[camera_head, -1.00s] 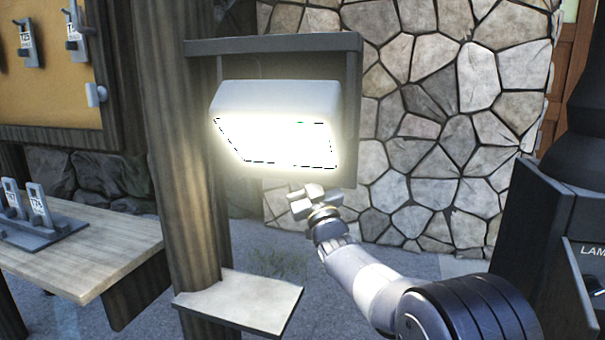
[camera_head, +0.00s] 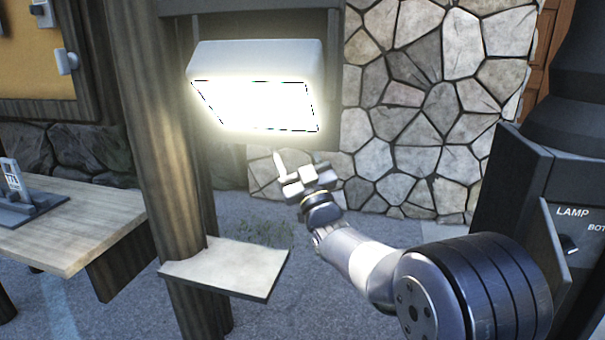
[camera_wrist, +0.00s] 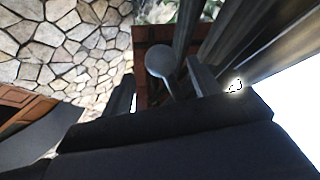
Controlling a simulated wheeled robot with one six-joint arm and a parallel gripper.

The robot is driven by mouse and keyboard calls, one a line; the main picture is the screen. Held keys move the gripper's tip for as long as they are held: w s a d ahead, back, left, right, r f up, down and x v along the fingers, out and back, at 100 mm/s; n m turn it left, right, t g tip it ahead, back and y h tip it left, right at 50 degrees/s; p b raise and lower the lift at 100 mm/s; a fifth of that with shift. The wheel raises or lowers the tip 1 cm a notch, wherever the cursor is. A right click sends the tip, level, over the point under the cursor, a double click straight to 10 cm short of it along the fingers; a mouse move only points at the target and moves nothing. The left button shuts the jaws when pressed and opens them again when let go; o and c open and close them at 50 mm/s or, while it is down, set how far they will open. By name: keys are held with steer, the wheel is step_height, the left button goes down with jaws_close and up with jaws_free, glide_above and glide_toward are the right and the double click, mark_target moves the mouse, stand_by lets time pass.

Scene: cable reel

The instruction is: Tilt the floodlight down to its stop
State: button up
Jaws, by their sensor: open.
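The floodlight (camera_head: 255,62) is a pale box with a glowing white face, hung in a dark frame beside a wooden post. Its lit face points forward and downward in the head view. A bright white area, likely this lit face (camera_wrist: 292,92), fills the right of the wrist view. My gripper (camera_head: 302,172) is open just below and right of the floodlight, apart from its face. In the wrist view, a grey round-ended rod (camera_wrist: 161,62) shows between or beyond my fingers; I cannot tell whether it belongs to the floodlight or whether they touch it.
The wooden post (camera_head: 165,150) stands left of the floodlight, with a small pale shelf (camera_head: 228,268) below. A wooden bench (camera_head: 75,222) is at left. A dark cabinet marked LAMP (camera_head: 515,200) stands at right. A stone wall (camera_head: 425,120) is behind.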

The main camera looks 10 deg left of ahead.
mark_target(289, 144)
steer(key=v, duration=0.6)
steer(key=shift+r, duration=0.1)
steer(key=p+x, duration=0.1)
steer(key=x, duration=1)
steer(key=shift+s, duration=0.1)
stand_by(0.4)
